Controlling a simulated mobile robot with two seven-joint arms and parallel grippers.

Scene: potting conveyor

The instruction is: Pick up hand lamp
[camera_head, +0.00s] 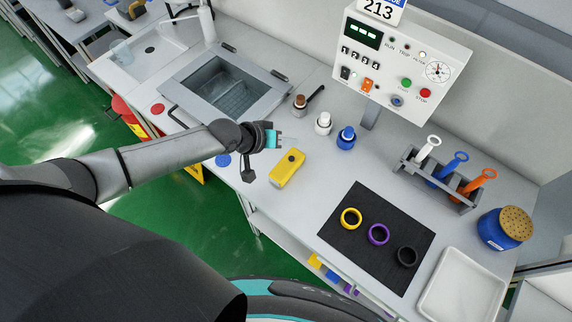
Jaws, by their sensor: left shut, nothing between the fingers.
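The hand lamp appears to be the yellow block-shaped object (287,169) with a dark round spot on top. It lies on the grey worktop near its front edge, left of the black mat. My left gripper (279,139) reaches in from the left, with teal at its fingers. It is shut and empty, just behind and slightly left of the yellow lamp in the picture, apart from it. My right gripper is not in view.
Behind the lamp stand a brown-topped bottle (299,105), a white bottle (323,123) and a blue bottle (346,138). A sink basin (268,101) lies behind my left gripper. Rightward are a black mat (352,210) with rings, a tool rack (411,169) and a white tray (438,302).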

